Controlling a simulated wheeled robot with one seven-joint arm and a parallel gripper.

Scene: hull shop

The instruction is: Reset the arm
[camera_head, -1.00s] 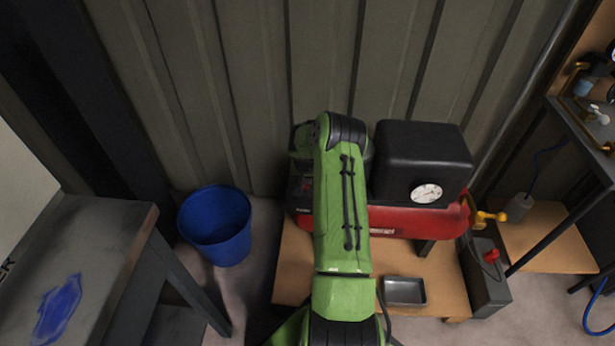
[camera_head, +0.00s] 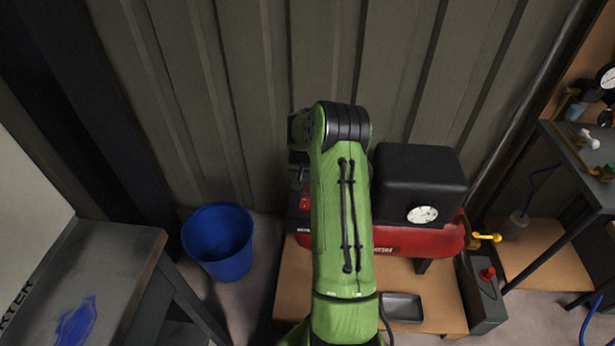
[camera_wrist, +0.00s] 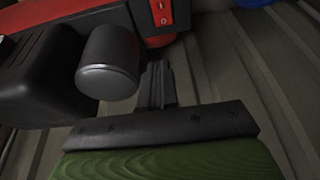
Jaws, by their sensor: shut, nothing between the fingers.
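My green arm rises in the middle of the head view, in front of the compressor, and hides part of it. My gripper shows only in the wrist view (camera_wrist: 158,75), where its dark fingers are together with nothing between them. Close by in that view is the compressor's black cylinder (camera_wrist: 108,62), left of the fingers. The compressor has a red tank (camera_head: 420,238) and a black housing with a white dial (camera_head: 415,175). It stands on a low wooden platform (camera_head: 440,290). In the head view the gripper is hidden behind the arm.
A blue bucket (camera_head: 222,245) stands on the floor left of the platform. A grey tray (camera_head: 402,307) lies on the platform. A grey table with a blue stain (camera_head: 110,265) is at the left. A dark bench (camera_head: 590,165) is at the right. The ribbed wall (camera_head: 240,100) is behind.

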